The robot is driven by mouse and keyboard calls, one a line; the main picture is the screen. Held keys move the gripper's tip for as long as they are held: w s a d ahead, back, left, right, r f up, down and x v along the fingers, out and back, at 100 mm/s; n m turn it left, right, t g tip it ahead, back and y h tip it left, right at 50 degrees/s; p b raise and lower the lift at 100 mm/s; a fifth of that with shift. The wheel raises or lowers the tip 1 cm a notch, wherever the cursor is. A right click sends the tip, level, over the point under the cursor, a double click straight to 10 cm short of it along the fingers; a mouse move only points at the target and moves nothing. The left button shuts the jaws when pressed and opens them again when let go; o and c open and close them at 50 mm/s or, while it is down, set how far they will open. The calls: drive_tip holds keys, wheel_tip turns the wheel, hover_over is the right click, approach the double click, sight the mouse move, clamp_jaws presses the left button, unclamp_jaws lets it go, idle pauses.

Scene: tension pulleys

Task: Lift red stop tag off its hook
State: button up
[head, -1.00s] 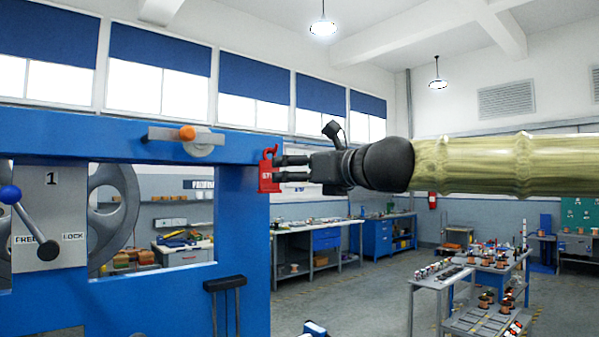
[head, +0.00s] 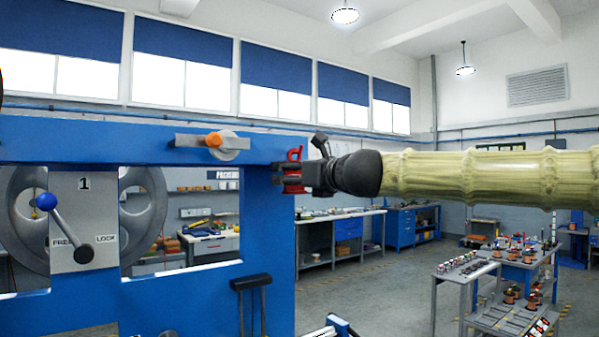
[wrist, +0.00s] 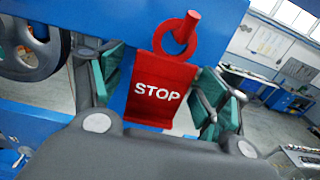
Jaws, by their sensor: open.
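The red stop tag (wrist: 160,90) with white STOP lettering hangs by its ring on a red peg hook (wrist: 187,24) at the end of the blue machine frame (head: 255,152). In the head view the tag (head: 293,172) is partly covered by my gripper (head: 290,178). In the wrist view my gripper (wrist: 160,88) is open, with green-padded fingers on either side of the tag. A gap shows between the pads and the tag's edges. The fingers are around the tag's plate, below its ring.
The frame carries an orange-knobbed lever (head: 214,141), a blue-knobbed lever (head: 65,225) by FREE and LOCK labels, and grey pulley wheels (head: 143,215). Workbenches (head: 340,225) and a parts trolley (head: 485,280) stand farther off. The floor between is clear.

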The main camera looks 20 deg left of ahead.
drive_tip(key=c, duration=1.1)
drive_tip(key=shift+r+p, duration=0.3)
drive_tip(key=shift+r, duration=0.1)
drive_tip(key=shift+s+d+r, duration=0.1)
drive_tip(key=shift+s+d, duration=0.25)
drive_tip(key=shift+d, duration=0.15)
drive_tip(key=shift+s+d+r, duration=0.35)
drive_tip(key=shift+d+r, duration=0.1)
drive_tip(key=shift+r, duration=0.1)
idle(1.0)
drive_tip(key=shift+s+d, duration=0.1)
drive_tip(key=shift+d, duration=0.1)
drive_tip(key=shift+s+d, duration=0.35)
drive_tip(key=shift+d, duration=0.1)
